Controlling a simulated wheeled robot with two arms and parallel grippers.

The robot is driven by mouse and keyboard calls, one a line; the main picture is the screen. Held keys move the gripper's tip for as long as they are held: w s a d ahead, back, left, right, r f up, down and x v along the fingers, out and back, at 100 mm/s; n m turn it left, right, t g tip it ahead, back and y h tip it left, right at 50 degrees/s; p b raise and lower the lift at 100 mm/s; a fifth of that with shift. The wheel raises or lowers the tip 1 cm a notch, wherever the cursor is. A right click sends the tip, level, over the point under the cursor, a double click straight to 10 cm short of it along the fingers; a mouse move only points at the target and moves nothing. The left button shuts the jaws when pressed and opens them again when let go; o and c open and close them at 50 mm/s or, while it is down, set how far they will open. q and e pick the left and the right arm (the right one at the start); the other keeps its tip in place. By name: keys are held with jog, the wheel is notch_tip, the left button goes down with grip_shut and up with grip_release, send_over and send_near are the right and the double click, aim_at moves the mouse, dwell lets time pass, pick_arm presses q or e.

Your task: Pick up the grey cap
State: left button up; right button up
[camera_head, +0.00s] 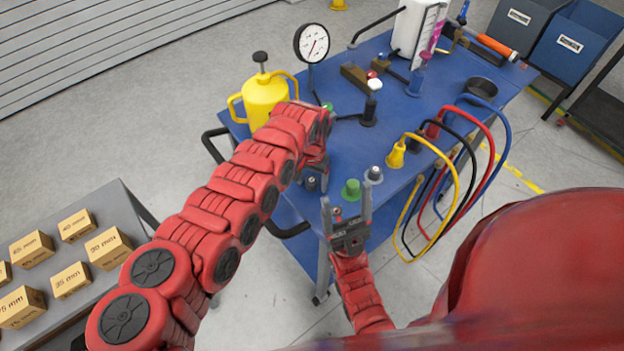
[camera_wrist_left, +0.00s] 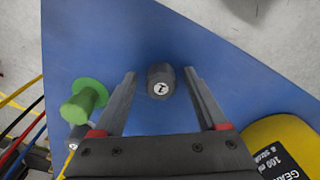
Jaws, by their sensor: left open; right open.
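A small dark grey, round cap-like piece (camera_wrist_left: 160,80) with a pale marked top stands on the blue table top. It lies between the spread fingers of my left gripper (camera_wrist_left: 160,90), with a gap on each side. In the head view this piece (camera_head: 311,184) shows small below my left gripper (camera_head: 313,168), partly hidden by it. A second grey piece (camera_head: 374,174) with a lighter top stands beside the green cap (camera_head: 351,189). I cannot tell for certain which one is the grey cap. My right gripper (camera_head: 347,210) is open and empty at the table's near edge.
The green cap (camera_wrist_left: 84,100) stands left of my left fingers in the wrist view. A yellow can (camera_head: 263,97), a gauge (camera_head: 311,43), a yellow plug (camera_head: 396,153) and looped hoses (camera_head: 483,140) surround the spot. The blue table (camera_head: 335,160) ends close by.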

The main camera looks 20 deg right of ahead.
pick_arm(q)
jog(key=shift+f, duration=0.15)
grip_shut()
dwell(0.5)
